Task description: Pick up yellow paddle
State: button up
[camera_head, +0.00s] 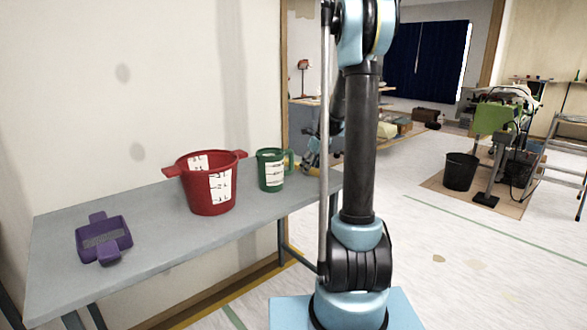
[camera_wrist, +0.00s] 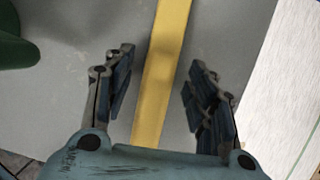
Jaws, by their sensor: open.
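The yellow paddle (camera_wrist: 168,50) shows in the wrist view as a long flat yellow bar on the grey table (camera_wrist: 90,30). It runs from the top edge down between my fingers. My gripper (camera_wrist: 160,85) is open, with one finger on each side of the bar and a gap on both sides. The paddle's ends are out of view or hidden. In the head view, a small bit of yellow (camera_head: 315,171) shows at the table's far end, mostly hidden by my arm and gripper.
A green measuring jug (camera_head: 270,172) stands close to the left of my gripper; its green edge shows in the wrist view (camera_wrist: 14,50). A red bucket (camera_head: 207,190) and a purple tray (camera_head: 103,240) stand further left. The table's right edge is near my gripper. A wall backs the table.

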jog(key=shift+f, duration=0.2)
jog(key=c, duration=1.1)
jog(key=shift+c, duration=0.2)
jog(key=shift+r, duration=0.15)
notch_tip(320, 180, up, 18)
jog(key=shift+r, duration=0.1)
